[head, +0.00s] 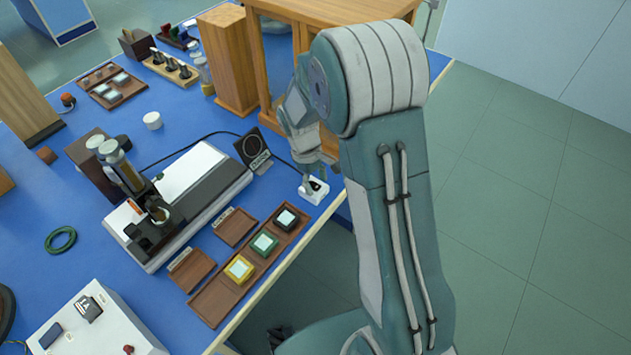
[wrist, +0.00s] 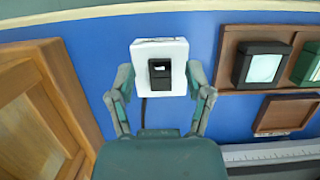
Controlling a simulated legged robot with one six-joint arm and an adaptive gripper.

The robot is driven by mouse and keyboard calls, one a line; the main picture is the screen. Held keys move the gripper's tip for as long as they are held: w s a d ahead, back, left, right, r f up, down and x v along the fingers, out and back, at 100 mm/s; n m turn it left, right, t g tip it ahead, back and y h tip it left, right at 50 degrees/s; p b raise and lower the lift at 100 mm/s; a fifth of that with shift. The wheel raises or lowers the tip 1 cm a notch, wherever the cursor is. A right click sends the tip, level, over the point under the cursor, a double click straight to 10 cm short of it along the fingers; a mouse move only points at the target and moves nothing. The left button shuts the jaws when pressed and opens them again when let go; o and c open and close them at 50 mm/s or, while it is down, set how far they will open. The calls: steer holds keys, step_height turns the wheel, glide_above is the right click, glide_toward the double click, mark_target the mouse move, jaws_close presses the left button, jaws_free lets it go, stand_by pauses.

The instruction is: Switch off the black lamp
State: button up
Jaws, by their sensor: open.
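A white switch box (head: 314,190) with a black rocker stands near the bench's right edge, and in the wrist view the rocker (wrist: 160,73) faces me on its top. A dark cable runs from the box. My gripper (head: 312,177) is over the box. In the wrist view my gripper (wrist: 164,90) is open, its two fingers apart at the left and right sides of the box; contact is unclear. A black-framed block with a pale, bright face (head: 286,218) sits in a brown tray; it also shows in the wrist view (wrist: 261,67). Which thing is the black lamp is unclear.
Green (head: 264,243) and yellow (head: 239,269) framed blocks share the brown tray (head: 207,304). A black panel (head: 253,147) stands beside the long white-and-black instrument (head: 203,170). Open floor lies right of the bench.

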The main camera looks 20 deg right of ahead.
steer(key=v, duration=1.1)
steer(key=shift+w+r, duration=0.15)
steer(key=shift+r, duration=0.25)
steer(key=shift+a, duration=0.1)
